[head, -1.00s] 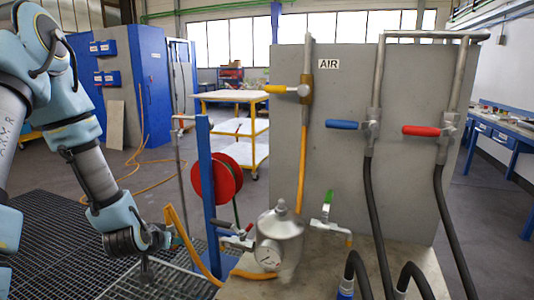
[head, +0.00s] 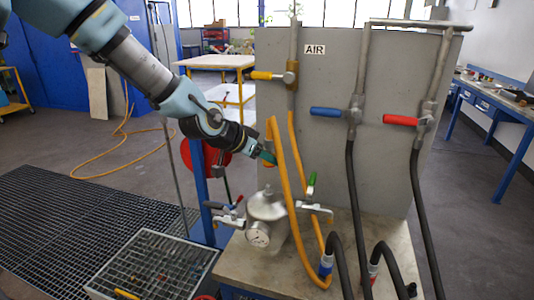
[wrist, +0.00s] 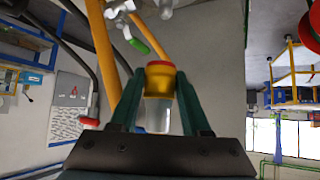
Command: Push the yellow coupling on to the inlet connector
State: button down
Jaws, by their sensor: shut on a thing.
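My gripper (head: 269,157) is shut on the yellow coupling, up and behind the vessel's lid in the head view. In the wrist view the yellow coupling (wrist: 159,82) has a red end ring and sits between the two teal fingers of my gripper (wrist: 157,92). The orange hose (head: 282,165) arches up from beside my gripper and hangs down past the vessel. The silver vessel (head: 266,208) stands on the bench with a gauge and side valves. The green-handled valve (head: 313,200) is on its right; a yellow tip shows at its outer end. I cannot tell which fitting is the inlet connector.
The grey AIR panel (head: 345,75) stands close behind, with yellow, blue and red handles. Black hoses (head: 354,200) hang in front of it on the right. A red reel (head: 190,158) on a blue post and a wire crate (head: 152,262) stand left.

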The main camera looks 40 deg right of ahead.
aim_at(267, 186)
dwell(0.3)
jog(key=shift+a+f, duration=0.1)
jog(key=shift+f+b, duration=2.15)
jog(key=shift+f, duration=0.45)
jog(key=shift+f, duration=0.15)
jog(key=shift+f+b, duration=1.4)
jog(key=shift+f, duration=0.25)
jog(key=shift+c, duration=1.4)
grip_release()
